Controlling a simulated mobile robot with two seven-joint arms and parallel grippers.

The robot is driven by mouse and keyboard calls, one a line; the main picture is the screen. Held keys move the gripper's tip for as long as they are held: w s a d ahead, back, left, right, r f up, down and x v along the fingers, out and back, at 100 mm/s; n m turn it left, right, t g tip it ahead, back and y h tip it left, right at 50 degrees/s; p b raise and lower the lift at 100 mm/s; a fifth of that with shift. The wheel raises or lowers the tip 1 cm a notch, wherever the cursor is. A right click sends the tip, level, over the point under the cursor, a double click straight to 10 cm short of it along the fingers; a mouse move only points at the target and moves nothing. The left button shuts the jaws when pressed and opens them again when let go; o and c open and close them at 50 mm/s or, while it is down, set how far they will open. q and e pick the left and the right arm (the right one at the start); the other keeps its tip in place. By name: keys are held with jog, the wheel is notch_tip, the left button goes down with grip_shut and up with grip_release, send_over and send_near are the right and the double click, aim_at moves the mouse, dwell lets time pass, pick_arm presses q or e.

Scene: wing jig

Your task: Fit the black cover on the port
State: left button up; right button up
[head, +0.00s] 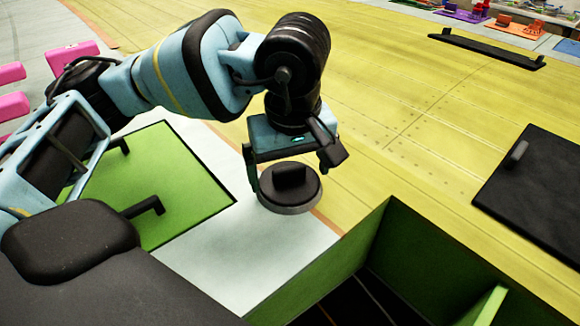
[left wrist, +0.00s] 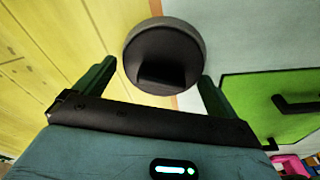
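A round black cover (head: 290,187) with a raised block-shaped handle and a grey rim shows below my left gripper (head: 292,163). It also shows in the left wrist view (left wrist: 165,58), just beyond the fingertips. The left gripper (left wrist: 155,85) is open, with its two fingers wide apart on either side of the handle and clear of it. The grey rim lies around the cover's edge; I cannot tell whether it is part of the cover or of a port beneath it. No other round port shows. My right gripper is not in view.
A green-walled opening (head: 375,235) lies at the bottom right. A green panel (head: 190,190) with black handles is at left. A black square panel (head: 545,185) and a long black strip (head: 485,50) lie on the yellow surface (head: 400,80), otherwise mostly clear.

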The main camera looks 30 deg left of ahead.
aim_at(292, 187)
pick_arm(q)
jog(key=shift+s+f, duration=0.3)
jog(key=shift+f, duration=0.6)
notch_tip(292, 187, up, 14)
jog(key=p, duration=0.1)
jog(key=shift+s+d+p, duration=0.3)
jog(key=shift+d, duration=0.15)
jog(key=shift+f, duration=0.1)
